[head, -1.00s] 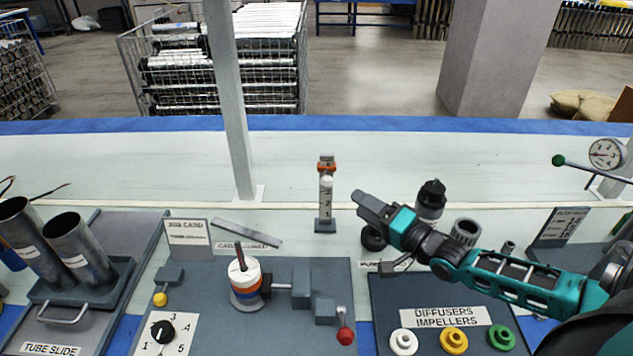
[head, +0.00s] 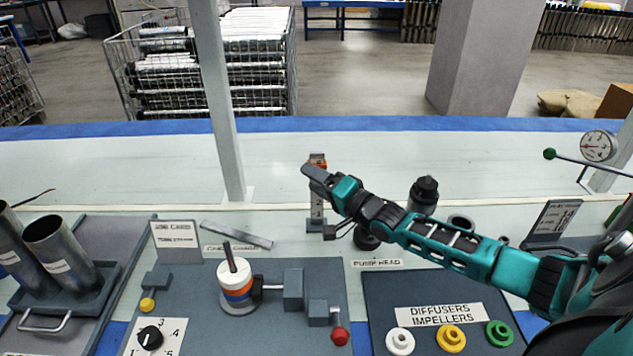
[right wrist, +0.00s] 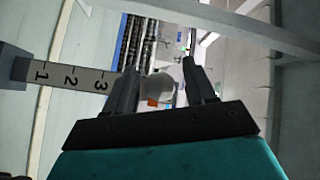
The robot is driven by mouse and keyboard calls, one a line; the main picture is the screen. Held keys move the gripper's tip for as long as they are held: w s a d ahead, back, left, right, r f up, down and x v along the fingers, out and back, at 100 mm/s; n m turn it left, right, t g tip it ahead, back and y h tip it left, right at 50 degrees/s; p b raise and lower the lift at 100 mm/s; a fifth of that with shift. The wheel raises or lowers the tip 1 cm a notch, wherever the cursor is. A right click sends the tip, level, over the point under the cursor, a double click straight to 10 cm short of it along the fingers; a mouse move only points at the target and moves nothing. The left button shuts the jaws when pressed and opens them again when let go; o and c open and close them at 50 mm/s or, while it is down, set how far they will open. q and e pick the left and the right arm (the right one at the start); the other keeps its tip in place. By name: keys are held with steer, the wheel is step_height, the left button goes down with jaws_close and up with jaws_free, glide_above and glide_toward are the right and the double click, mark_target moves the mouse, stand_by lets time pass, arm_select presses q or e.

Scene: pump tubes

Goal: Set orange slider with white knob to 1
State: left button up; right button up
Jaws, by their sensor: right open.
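The right wrist view shows the scale (right wrist: 70,77) numbered 1, 2, 3, with 1 nearest the grey base (right wrist: 14,65). The orange slider (head: 318,157) is at the post's top, beyond the 3; a bit of its orange (right wrist: 153,102) shows in the right wrist view. In the head view my right gripper (head: 314,174) covers the knob and upper scale. My left gripper is out of view.
A black-topped cylinder (head: 424,194) stands right of the post, near my forearm. A grey bar (head: 236,234) and a white-and-orange stack on a rod (head: 237,285) are in front left. The bench behind the post is clear.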

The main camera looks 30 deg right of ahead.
steer(key=shift+c, duration=0.3)
jaws_close()
stand_by(0.4)
